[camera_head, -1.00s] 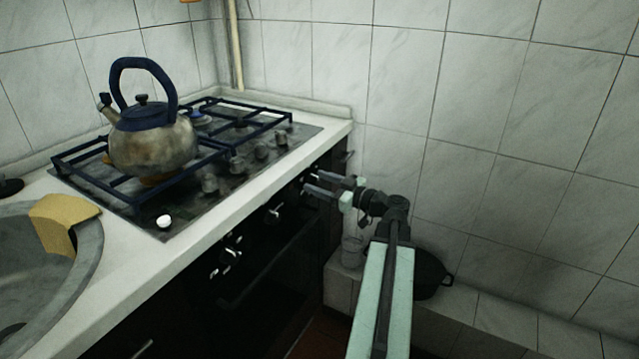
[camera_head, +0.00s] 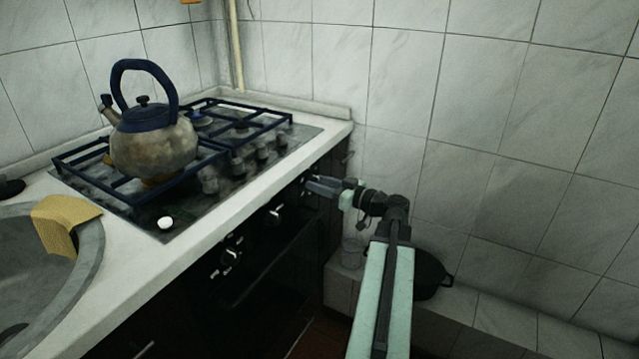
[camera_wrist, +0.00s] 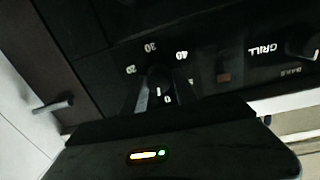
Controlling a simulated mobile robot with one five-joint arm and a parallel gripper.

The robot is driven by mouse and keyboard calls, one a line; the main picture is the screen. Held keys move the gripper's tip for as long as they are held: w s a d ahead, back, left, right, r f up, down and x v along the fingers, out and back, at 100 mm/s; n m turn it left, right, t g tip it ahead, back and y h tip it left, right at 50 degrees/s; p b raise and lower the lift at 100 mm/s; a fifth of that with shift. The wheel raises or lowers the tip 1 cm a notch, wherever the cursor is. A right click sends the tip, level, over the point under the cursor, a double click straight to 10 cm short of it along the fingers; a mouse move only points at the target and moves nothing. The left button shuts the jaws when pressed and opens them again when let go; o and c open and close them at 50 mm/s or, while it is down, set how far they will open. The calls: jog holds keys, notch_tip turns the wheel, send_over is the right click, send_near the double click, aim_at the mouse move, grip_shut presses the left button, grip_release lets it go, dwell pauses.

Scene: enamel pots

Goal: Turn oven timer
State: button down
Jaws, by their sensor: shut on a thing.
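In the wrist view the oven timer knob (camera_wrist: 160,82) is dark and ringed by white numbers such as 20, 30 and 40. My gripper (camera_wrist: 163,96) is shut on this knob, with one finger on each side. The knob is partly hidden by the fingers.
The GRILL knob (camera_wrist: 306,40) is to the right in the wrist view. A kettle (camera_head: 152,140) stands on the gas hob (camera_head: 130,195). A sink (camera_head: 40,260) is at left. A dark pot (camera_head: 432,275) is on a low tiled ledge behind my arm. A tiled wall (camera_head: 520,120) bounds the right.

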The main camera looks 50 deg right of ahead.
jog(key=m, duration=0.5)
jog(key=shift+d+r+p, duration=0.1)
jog(key=shift+d+p, duration=0.15)
jog(key=shift+p, duration=0.15)
jog(key=shift+m+g, duration=0.4)
jog(key=shift+m, duration=1.8)
jog(key=c, duration=1)
grip_release()
jog(key=shift+y, duration=0.3)
jog(key=shift+c, duration=0.2)
jog(key=v, duration=0.7)
jog(key=shift+s+p, duration=0.4)
jog(key=shift+s, duration=0.05)
